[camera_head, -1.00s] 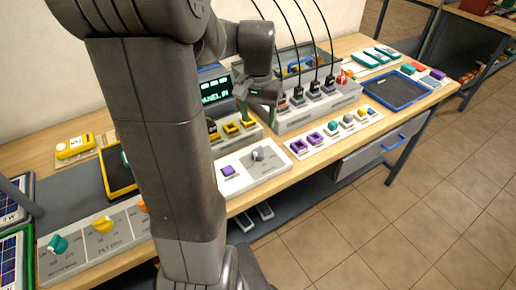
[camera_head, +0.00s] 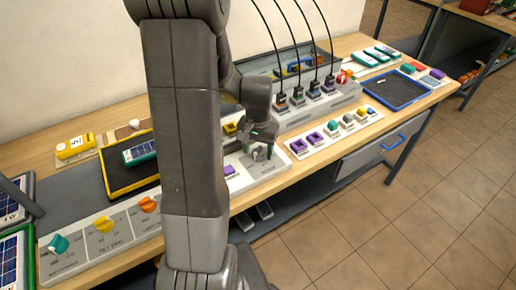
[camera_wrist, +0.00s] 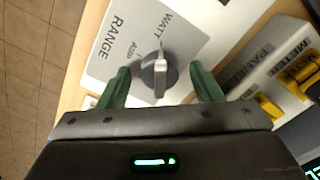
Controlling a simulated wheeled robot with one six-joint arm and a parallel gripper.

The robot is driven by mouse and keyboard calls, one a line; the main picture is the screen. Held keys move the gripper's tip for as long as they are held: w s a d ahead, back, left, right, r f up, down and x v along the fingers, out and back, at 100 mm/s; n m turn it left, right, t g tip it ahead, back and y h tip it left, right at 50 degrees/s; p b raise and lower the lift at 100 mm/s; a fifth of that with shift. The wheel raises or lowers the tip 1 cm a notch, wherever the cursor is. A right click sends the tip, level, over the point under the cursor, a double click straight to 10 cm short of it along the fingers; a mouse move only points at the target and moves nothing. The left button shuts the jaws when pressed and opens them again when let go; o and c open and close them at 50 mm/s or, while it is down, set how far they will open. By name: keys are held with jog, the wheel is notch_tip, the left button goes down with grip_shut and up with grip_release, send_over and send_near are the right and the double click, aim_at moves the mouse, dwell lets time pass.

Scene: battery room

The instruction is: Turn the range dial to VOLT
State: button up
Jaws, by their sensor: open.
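In the wrist view the bar lies in line with the word WATT; a smaller label beside the knob is hard to read. No VOLT label is readable. My gripper (camera_wrist: 159,70) is open, with one green finger on each side of the knob in the picture. I cannot tell whether either finger touches it. In the head view my gripper (camera_head: 259,144) is low over the panel (camera_head: 272,171) and partly hides the dial.
A meter panel with yellow parts (camera_wrist: 268,107) stands close beside the dial panel. Behind is a grey block with plugs and black cables (camera_head: 313,93). A strip of purple and coloured knobs (camera_head: 332,135) lies to the right; a panel with three knobs (camera_head: 104,235) lies left.

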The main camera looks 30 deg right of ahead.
jog(key=c, duration=1)
